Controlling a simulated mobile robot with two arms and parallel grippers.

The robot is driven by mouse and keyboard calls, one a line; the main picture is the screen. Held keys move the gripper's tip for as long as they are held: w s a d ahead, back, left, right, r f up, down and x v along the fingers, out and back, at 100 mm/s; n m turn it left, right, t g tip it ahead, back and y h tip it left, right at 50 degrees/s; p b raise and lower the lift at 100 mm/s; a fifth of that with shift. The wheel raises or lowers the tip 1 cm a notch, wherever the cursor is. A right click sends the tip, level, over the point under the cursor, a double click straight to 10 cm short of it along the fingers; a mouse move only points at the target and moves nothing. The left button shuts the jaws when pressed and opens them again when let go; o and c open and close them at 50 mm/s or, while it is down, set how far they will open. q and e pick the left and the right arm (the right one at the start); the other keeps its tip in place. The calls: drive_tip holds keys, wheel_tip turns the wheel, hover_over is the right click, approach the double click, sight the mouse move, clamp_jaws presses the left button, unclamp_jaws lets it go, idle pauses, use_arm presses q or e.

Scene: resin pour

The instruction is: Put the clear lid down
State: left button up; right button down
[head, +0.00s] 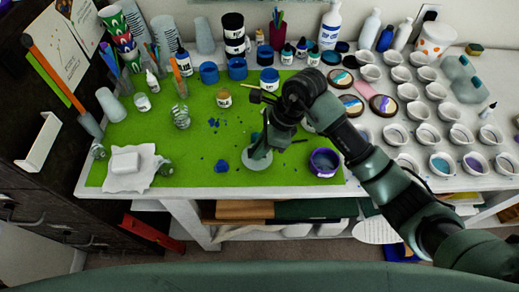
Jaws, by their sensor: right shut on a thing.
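The clear lid (256,161) is a pale, round, see-through disc low over the green mat (200,182), near the mat's front edge. My right gripper (261,147) comes in from the right above it and is shut on it. My own wrist hides part of the grip, and I cannot tell whether the lid touches the mat. My left gripper is not in view.
A purple-rimmed jar (324,162) stands to the right of the lid. Blue resin splashes (221,166) mark the mat to its left. A white cloth (130,168) lies at the mat's left end. Bottles, cups and blue jars line the back. Several small white cups fill the right side.

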wheel_tip(320, 180, down, 2)
drive_tip(key=shift+f, duration=0.1)
drive_tip(key=shift+f, duration=0.1)
drive_tip(key=c, duration=1.4)
unclamp_jaws()
